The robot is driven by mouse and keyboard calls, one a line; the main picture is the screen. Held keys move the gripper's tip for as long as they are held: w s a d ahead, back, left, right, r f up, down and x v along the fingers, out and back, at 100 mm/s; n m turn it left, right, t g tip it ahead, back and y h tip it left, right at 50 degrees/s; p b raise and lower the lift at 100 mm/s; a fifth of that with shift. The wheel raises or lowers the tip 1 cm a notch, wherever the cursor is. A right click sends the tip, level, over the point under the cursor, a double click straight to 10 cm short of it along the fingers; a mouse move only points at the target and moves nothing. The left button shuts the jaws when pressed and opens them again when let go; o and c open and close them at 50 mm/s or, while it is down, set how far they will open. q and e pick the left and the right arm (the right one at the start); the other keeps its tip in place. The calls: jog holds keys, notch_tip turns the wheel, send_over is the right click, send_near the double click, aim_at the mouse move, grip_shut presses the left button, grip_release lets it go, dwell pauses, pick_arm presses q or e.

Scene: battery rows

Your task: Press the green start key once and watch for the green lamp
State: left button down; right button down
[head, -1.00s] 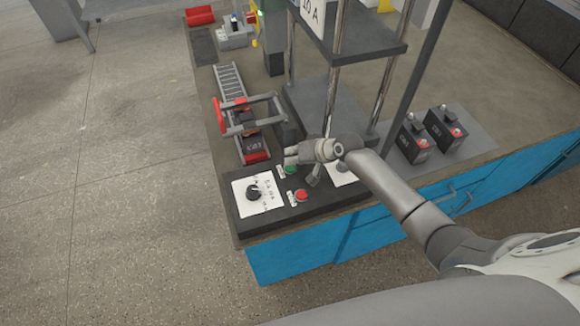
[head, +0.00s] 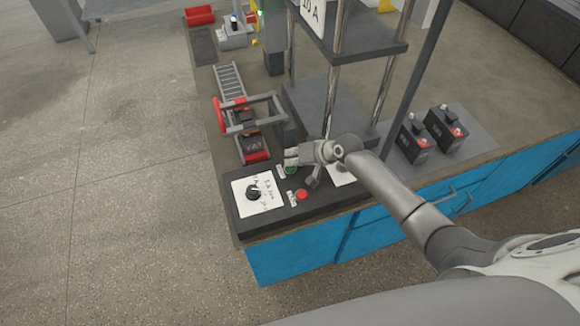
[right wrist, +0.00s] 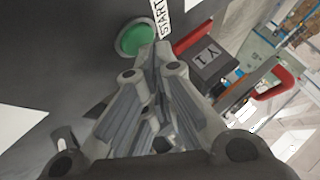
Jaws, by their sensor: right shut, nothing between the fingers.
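The green start key (head: 291,170) is on the dark control panel (head: 330,207), beside a small white label. In the right wrist view the round green key (right wrist: 133,39) sits next to the label reading START (right wrist: 161,17). My right gripper (head: 289,156) is shut and empty, with its fingertips just by the green key. In the right wrist view the shut fingertips (right wrist: 153,54) overlap the picture close to the key's lower right edge; I cannot tell whether they touch it. My left gripper is not in view.
A red key (head: 302,194) and a black dial (head: 253,192) on a white plate are close by on the panel. A battery (head: 254,146) sits in a red-ended fixture behind. Upright metal posts (head: 335,75) stand near my right arm. Two batteries (head: 446,128) stand at right.

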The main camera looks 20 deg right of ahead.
jog(key=shift+f+b, duration=0.3)
jog(key=shift+f, duration=0.15)
dwell(0.3)
jog(key=shift+r, duration=0.1)
jog(key=shift+r+p, duration=0.75)
jog(key=shift+p, duration=0.1)
notch_tip(320, 180, up, 5)
jog(key=p, duration=0.5)
jog(key=shift+r, duration=0.1)
dwell(0.6)
